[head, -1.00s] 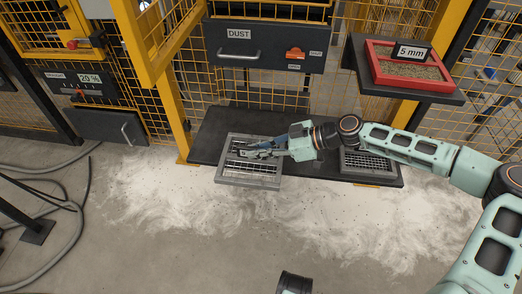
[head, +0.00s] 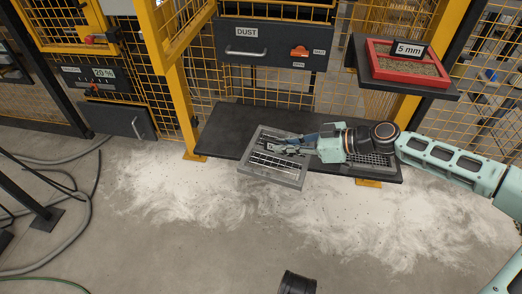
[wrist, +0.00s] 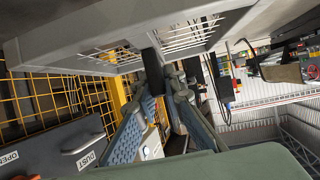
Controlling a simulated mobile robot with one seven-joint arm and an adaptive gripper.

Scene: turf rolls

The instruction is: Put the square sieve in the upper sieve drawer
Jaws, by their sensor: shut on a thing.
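The square sieve (head: 268,179) is a grey frame with a slotted grid. My gripper (head: 281,150) is shut on its middle bar, and the sieve appears tilted, in front of the dark low shelf with its near edge past the shelf's front edge. In the wrist view the sieve's frame (wrist: 85,35) fills the top, and my gripper's fingers (wrist: 158,75) close on the bar between two grid openings. A drawer front marked DUST (head: 272,48) has a handle and an orange latch. I cannot identify the upper sieve drawer.
The dark shelf (head: 222,135) carries another grey grid (head: 372,160), partly hidden by my arm. A red tray (head: 372,64) marked 5 mm stands on a right-hand shelf. A yellow post (head: 183,90) stands left.

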